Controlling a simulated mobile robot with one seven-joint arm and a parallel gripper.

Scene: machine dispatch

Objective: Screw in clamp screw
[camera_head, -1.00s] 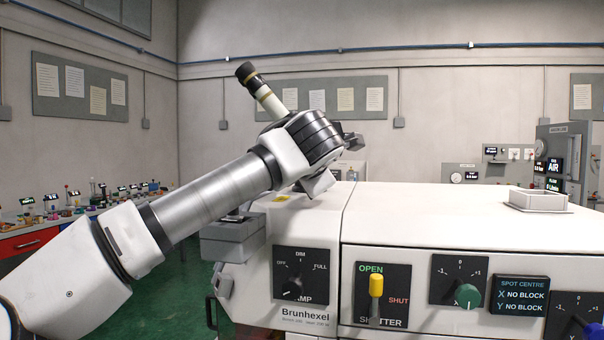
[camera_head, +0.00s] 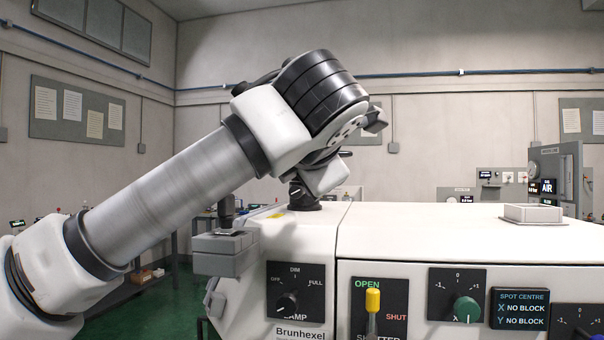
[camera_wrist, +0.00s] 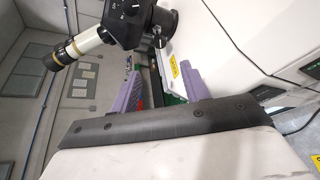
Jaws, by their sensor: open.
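My gripper (camera_wrist: 162,88) shows in the wrist view with its two grey-purple fingers apart and nothing between them. In the head view my wrist is above the left end of the white Brunhexel machine (camera_head: 430,228), and the fingers cannot be made out. A black optical head (camera_wrist: 128,22) with a cream eyepiece tube (camera_wrist: 82,45) is beyond the fingertips in the wrist view, apart from them. A small silver-ended part (camera_wrist: 158,38) sticks out of its side; I cannot tell whether it is the clamp screw. A black round mount (camera_head: 305,196) stands on the machine under my wrist.
A grey bracket (camera_head: 222,252) juts from the machine's left side. The front carries a lamp dial (camera_head: 295,292), a yellow shutter lever (camera_head: 373,300) and a green knob (camera_head: 466,309). A raised square frame (camera_head: 533,214) sits on the otherwise clear top at right.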

